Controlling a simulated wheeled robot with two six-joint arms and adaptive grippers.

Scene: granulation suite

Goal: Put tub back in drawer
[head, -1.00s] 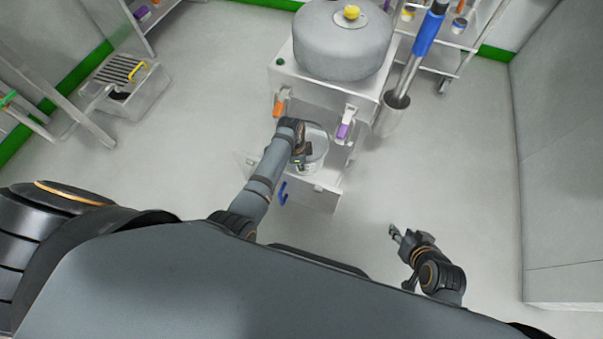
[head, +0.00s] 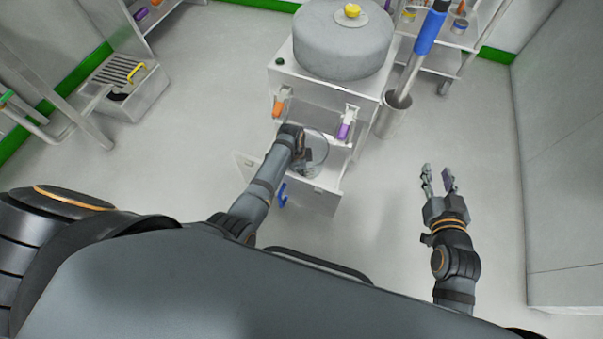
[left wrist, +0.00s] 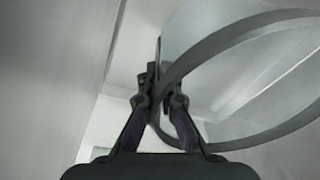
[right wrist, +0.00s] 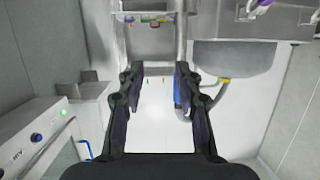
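A clear round tub (head: 318,152) is at the open drawer (head: 318,198), which has a blue handle (head: 283,194). My left gripper (head: 303,160) is shut on the tub's rim. In the left wrist view the fingers (left wrist: 163,85) pinch the curved rim of the tub (left wrist: 235,75), with drawer walls around it. Whether the tub rests on the drawer floor cannot be told. My right gripper (head: 437,175) is open and empty over bare floor, right of the drawer; its fingers are apart in the right wrist view (right wrist: 160,75).
A cabinet (head: 282,75) above the drawer carries a big grey drum (head: 343,40) with a yellow knob. Orange (head: 279,107) and purple (head: 346,128) handled items hang on its front. A metal cylinder (head: 391,117) stands to its right. Floor at right is clear.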

